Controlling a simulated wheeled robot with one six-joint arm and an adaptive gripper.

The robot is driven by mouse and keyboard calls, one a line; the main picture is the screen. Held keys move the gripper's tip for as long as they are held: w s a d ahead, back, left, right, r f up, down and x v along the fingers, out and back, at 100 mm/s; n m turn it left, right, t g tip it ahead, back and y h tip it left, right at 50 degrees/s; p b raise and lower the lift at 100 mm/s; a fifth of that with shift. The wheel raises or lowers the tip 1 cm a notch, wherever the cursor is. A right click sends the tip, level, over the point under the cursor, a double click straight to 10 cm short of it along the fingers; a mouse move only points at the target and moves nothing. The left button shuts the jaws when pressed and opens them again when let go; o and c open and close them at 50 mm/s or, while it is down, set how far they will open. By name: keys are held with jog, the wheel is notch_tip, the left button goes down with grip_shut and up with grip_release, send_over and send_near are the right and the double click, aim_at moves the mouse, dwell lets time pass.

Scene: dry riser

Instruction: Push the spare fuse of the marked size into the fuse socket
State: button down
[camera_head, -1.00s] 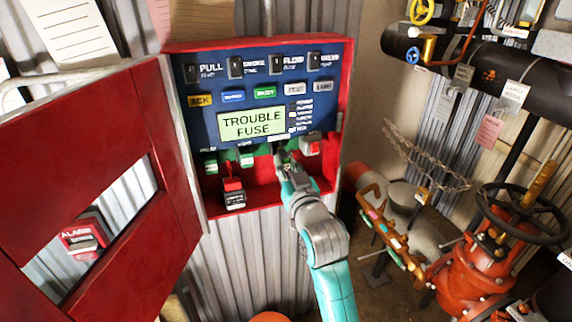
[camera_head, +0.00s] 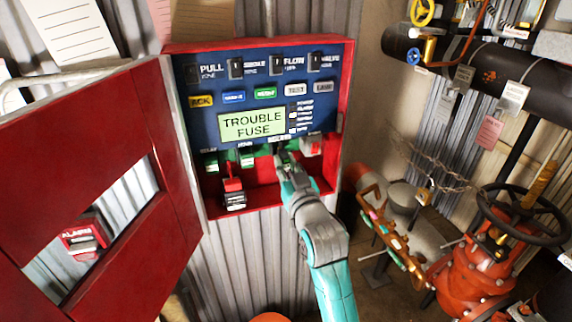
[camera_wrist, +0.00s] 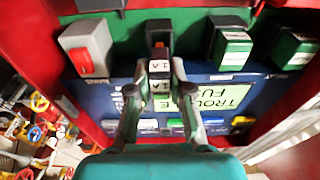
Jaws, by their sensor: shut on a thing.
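The fuse socket (camera_wrist: 158,26) shows in the wrist view as a dark housing on the green strip of the panel. My gripper (camera_wrist: 159,68) is shut on a small fuse (camera_wrist: 160,67) with a white label that seems to read 1 A. The fuse is lined up with the socket and very close to it; I cannot tell how deep it sits. A similar label lies just below it in that view. In the head view, my gripper (camera_head: 283,158) is at the panel's lower edge, below the TROUBLE FUSE display (camera_head: 252,124), and hides the fuse and socket.
Two green relay blocks (camera_wrist: 231,46) stand beside the socket, and a grey block with a red switch (camera_wrist: 88,48) is on its other side. A red-and-black part (camera_head: 233,192) sits on the box floor. The open red door (camera_head: 100,180) stands at left.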

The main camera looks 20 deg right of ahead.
jog(key=shift+w, duration=1.95)
dwell(2.3)
jog(key=shift+s, duration=1.7)
jog(key=shift+w, duration=0.75)
dwell(1.3)
